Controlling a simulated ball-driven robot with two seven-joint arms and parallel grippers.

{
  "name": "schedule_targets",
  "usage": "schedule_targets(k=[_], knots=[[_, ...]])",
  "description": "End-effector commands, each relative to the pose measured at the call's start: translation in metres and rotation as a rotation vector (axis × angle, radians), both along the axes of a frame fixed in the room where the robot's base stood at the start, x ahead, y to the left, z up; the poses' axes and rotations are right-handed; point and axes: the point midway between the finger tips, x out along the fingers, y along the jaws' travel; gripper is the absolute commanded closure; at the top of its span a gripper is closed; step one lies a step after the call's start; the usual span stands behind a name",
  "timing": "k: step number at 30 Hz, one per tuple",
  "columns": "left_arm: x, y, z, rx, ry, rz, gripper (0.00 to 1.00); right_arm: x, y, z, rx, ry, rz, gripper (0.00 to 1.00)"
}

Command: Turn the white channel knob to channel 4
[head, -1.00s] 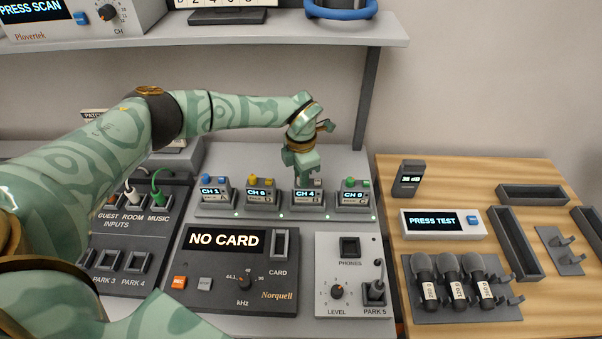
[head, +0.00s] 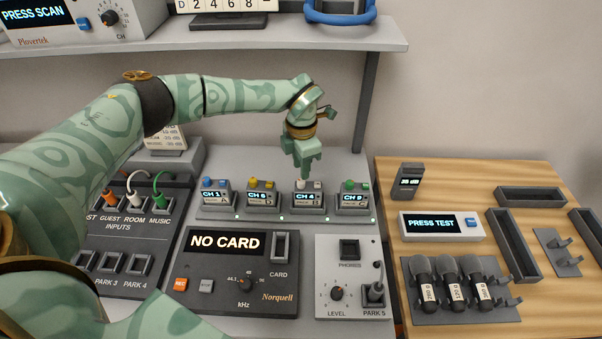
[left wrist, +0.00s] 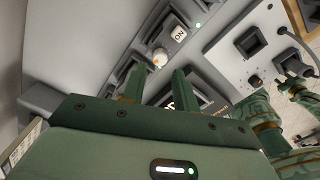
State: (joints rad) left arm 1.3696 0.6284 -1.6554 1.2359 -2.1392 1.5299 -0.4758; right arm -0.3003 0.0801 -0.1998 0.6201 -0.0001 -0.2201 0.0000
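The white channel knob (head: 302,185) is on top of the third small unit in the row, whose display (head: 306,197) reads CH 4. My left gripper (head: 304,174) is just above that unit, pointing down. In the left wrist view the white knob (left wrist: 160,57) shows ahead of the left gripper's two fingers (left wrist: 158,80). The fingers are spread apart with nothing between them, and the knob is beyond their tips. I see no contact with the knob.
Similar units with a blue knob (head: 207,182), a yellow knob (head: 253,182) and a green knob (head: 348,184) stand close beside it. The NO CARD recorder (head: 225,285) is in front. The shelf (head: 260,37) overhangs behind. The wooden table (head: 420,175) is at right.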

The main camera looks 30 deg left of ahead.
Motion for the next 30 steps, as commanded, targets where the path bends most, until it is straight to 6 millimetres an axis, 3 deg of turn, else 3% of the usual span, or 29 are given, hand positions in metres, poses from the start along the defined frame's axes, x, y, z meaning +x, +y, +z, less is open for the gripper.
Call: schedule_targets(k=[1, 6, 12, 18, 30], knots=[[0.001, 0.0, 0.018, 0.0, -0.006, -0.001, 0.7, 0.001, 0.0, 0.005, 0.0, -0.002, 0.0, 0.64], [0.001, 0.0, 0.064, -0.001, -0.004, 0.001, 0.7, 0.002, 0.0, 0.011, 0.0, -0.005, 0.0, 0.64], [0.0, 0.0, 0.101, 0.0, -0.003, -0.001, 0.7, 0.003, 0.0, 0.015, 0.0, -0.006, 0.0, 0.64], [0.0, 0.0, 0.114, -0.001, 0.001, 0.0, 0.7, 0.003, 0.0, 0.016, -0.001, -0.008, 0.0, 0.64], [0.0, 0.0, 0.114, -0.001, 0.001, 0.0, 0.7, 0.003, 0.0, 0.015, 0.0, -0.007, 0.0, 0.64]])
